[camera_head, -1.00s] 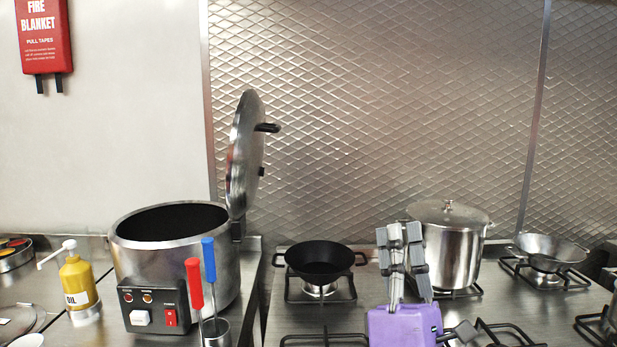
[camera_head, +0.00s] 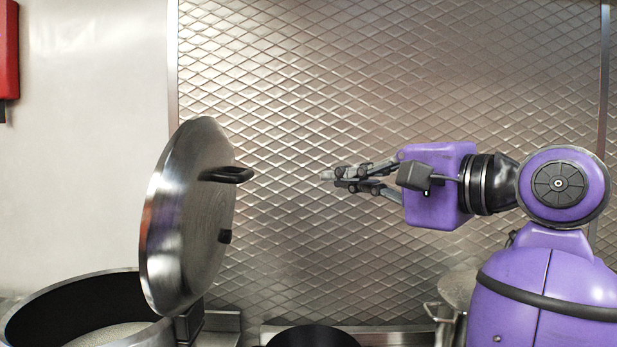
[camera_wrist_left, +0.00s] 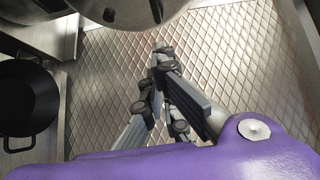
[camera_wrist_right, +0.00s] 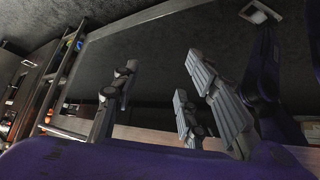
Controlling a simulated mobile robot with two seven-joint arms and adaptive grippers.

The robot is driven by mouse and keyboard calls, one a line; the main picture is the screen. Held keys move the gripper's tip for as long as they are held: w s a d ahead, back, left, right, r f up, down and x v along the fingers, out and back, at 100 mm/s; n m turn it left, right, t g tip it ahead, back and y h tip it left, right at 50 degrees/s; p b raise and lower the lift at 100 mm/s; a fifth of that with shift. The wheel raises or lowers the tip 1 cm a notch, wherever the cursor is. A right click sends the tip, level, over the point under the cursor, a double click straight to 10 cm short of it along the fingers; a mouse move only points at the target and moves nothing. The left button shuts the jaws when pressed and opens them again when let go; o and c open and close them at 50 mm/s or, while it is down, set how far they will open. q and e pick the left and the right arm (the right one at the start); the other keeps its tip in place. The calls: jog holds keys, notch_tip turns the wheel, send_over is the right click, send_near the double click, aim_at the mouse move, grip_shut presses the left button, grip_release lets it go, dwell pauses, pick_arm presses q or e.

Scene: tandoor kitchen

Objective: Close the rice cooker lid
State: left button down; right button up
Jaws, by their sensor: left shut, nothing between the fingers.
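The rice cooker (camera_head: 75,277) is at the bottom left of the head view, its dark inside visible and its lower body out of frame. Its steel lid (camera_head: 180,225) stands open, nearly upright, hinged at the cooker's right side, with a black handle (camera_head: 226,174) facing right. My left gripper (camera_head: 326,176) is shut and empty, to the right of the handle and apart from it, its fingers pointing left. In the left wrist view the gripper (camera_wrist_left: 162,52) shows below the lid's edge (camera_wrist_left: 117,12). My right gripper (camera_wrist_right: 157,86) is open and empty in the right wrist view.
A black pan (camera_head: 312,337) sits below my left gripper, and it also shows in the left wrist view (camera_wrist_left: 28,100). A steel pot (camera_head: 458,285) is partly hidden behind my arm. The quilted metal wall (camera_head: 300,90) stands behind. The air between handle and fingers is clear.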

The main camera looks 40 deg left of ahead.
pick_arm(q)
jog(key=s+a+p, duration=0.2)
jog(key=a+p, duration=0.1)
jog(key=a, duration=0.9)
jog(key=shift+a+f, duration=0.25)
jog(key=shift+f, duration=0.05)
jog(key=shift+r, duration=0.1)
